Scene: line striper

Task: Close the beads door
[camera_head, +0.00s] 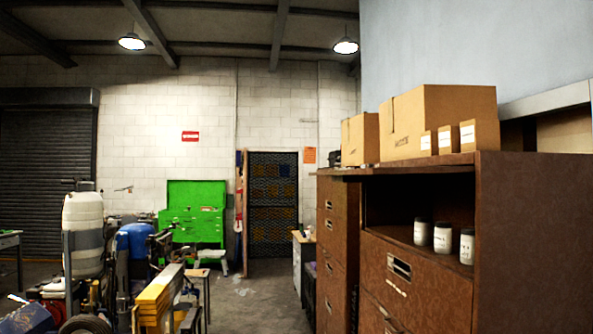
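A brown lateral file cabinet (532,240) stands close on the right. Its upper compartment (390,208) is open at the front. Several white-labelled jars (443,237) with dark lids stand inside on its floor; their labels are too small to read. A thin brown panel or edge (420,170) runs level along the top of this opening; I cannot tell whether it is a raised door. The drawer below (410,275), with a metal handle, looks shut. No door in view carries a readable "beads" label. My gripper is not in view.
Cardboard boxes (437,118) sit on the cabinet top. More brown drawers (331,230) stand beyond it. A striping machine with a white tank (83,235) and yellow beam (160,293) stands left. Open concrete floor (250,300) lies between, leading toward a mesh door (272,195).

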